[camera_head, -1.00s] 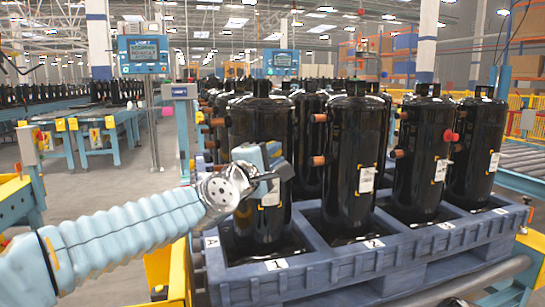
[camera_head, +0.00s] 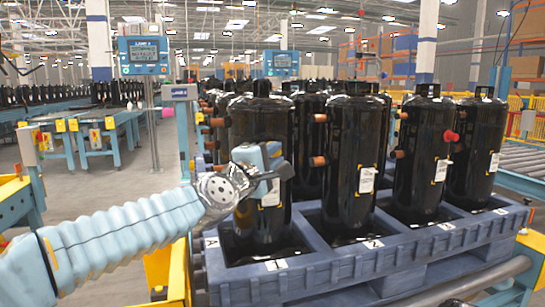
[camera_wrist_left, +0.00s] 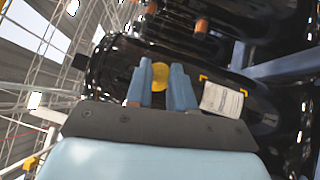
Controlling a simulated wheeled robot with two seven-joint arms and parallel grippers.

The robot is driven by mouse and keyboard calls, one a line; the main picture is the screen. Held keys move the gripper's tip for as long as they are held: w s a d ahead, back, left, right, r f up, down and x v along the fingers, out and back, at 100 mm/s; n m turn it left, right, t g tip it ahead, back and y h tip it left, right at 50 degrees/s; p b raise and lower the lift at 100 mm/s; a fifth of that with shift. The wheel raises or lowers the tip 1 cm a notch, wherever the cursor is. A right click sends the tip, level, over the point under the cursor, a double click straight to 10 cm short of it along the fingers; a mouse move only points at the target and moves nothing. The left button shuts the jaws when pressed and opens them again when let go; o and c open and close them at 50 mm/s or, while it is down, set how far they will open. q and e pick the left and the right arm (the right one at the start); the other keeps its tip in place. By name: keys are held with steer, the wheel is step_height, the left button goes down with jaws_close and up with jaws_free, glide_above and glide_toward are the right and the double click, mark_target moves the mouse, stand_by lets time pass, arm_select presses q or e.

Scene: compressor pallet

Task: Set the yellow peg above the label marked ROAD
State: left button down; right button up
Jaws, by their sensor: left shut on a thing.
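My left gripper (camera_head: 278,172) is in front of the front-left black compressor (camera_head: 258,125), beside its white label (camera_head: 271,192). In the left wrist view its blue fingers (camera_wrist_left: 163,82) are shut on the yellow peg (camera_wrist_left: 160,76), whose rounded yellow end shows between them. The peg is hidden in the head view. The same label shows right of the fingers in the wrist view (camera_wrist_left: 222,99). Other front compressors carry white labels (camera_head: 367,180), (camera_head: 441,171). The lettering is too small to read, so I cannot tell which says ROAD. My right gripper is not in view.
The compressors stand in a blue pallet (camera_head: 330,273) with numbered edge marks. Copper stubs (camera_head: 318,161) stick out from them. A red peg (camera_head: 450,136) sits on another compressor. More compressors stand close behind.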

arm_select(q)
steer(key=shift+w+a, duration=0.25)
steer(key=shift+w, duration=0.4)
stand_by(0.4)
steer(key=c, duration=0.9)
jaws_free()
